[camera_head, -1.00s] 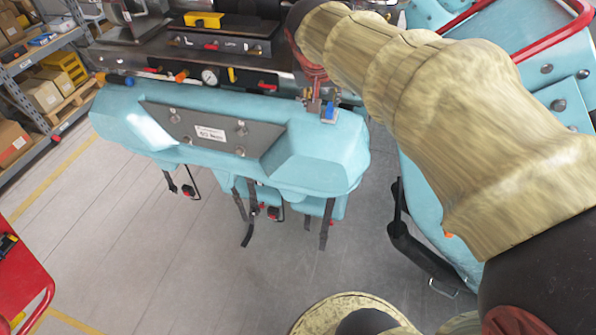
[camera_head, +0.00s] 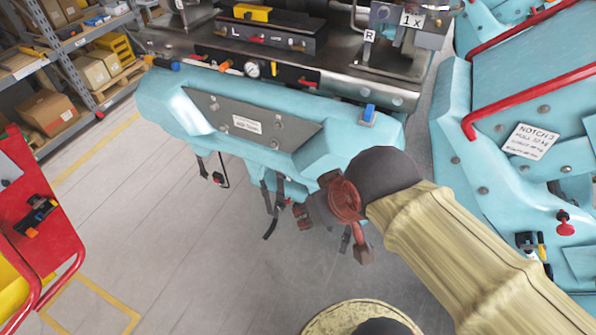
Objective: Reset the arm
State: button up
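My arm, in a tan cloth sleeve, comes in from the lower right of the head view. My gripper (camera_head: 334,222) is at the arm's end, in front of the lower right part of the light blue coaster car (camera_head: 370,150). It looks dark with red parts. Its fingers are small and partly turned away, so I cannot tell whether they are open or shut. I see nothing clearly held in it.
A second blue car (camera_head: 545,95) with red rails stands at right. A red cart (camera_head: 40,220) is at left, shelves (camera_head: 90,60) behind. Grey floor (camera_head: 180,260) is open at lower left.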

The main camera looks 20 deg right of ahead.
notch_tip(320, 180, down, 21)
jog(key=b, duration=2.1)
jog(key=shift+f, duration=0.15)
